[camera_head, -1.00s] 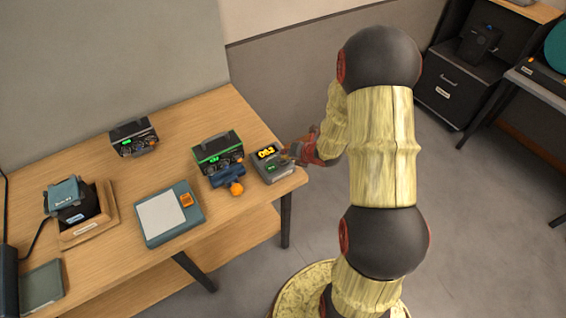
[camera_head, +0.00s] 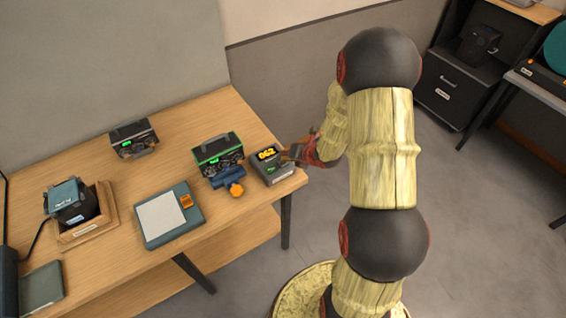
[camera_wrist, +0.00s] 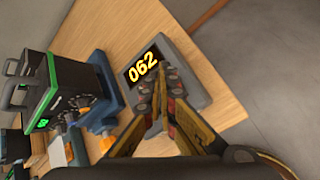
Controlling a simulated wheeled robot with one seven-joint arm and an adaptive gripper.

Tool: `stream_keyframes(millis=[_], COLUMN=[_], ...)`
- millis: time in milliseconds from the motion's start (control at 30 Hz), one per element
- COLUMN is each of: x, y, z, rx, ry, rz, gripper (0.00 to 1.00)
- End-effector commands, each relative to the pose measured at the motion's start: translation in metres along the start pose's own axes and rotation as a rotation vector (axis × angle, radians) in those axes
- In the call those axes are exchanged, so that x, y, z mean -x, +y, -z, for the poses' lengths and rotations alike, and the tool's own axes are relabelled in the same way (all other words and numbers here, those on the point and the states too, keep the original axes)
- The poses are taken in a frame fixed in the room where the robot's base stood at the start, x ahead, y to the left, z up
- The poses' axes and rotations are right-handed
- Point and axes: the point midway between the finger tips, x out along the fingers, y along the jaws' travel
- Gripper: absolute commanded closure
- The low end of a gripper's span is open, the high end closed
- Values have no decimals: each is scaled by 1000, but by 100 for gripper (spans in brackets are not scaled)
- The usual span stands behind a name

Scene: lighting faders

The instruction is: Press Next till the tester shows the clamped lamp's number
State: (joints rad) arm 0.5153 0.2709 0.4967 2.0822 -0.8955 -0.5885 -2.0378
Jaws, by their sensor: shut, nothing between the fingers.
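The tester (camera_head: 272,177) is a grey box at the right end of the wooden table. Its yellow display reads 062 in the wrist view (camera_wrist: 143,67). My gripper (camera_head: 287,155) is shut and empty, its fingertips (camera_wrist: 163,88) over the tester's face just beside the display. They hide the buttons there, and I cannot tell whether they touch one. A black lamp unit with a green frame (camera_head: 211,147) stands left of the tester, at a blue clamp (camera_head: 227,177) with an orange knob (camera_head: 237,190). The lamp's green readout (camera_wrist: 43,123) is too small to read.
Another dark unit (camera_head: 133,138) stands at the table's back. A teal-edged pad (camera_head: 150,238) with an orange part lies in front of it. A wooden tray (camera_head: 108,231) holding a dark device is at the left. Floor right of the table is open.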

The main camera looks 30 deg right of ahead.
Motion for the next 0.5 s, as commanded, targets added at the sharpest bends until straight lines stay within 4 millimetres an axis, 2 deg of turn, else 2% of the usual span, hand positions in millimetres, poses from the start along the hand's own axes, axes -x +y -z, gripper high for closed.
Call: stream_keyframes(millis=[500], x=[-6], y=[-4], z=[4], rx=[2], ry=[0], rz=[0], gripper=[100])
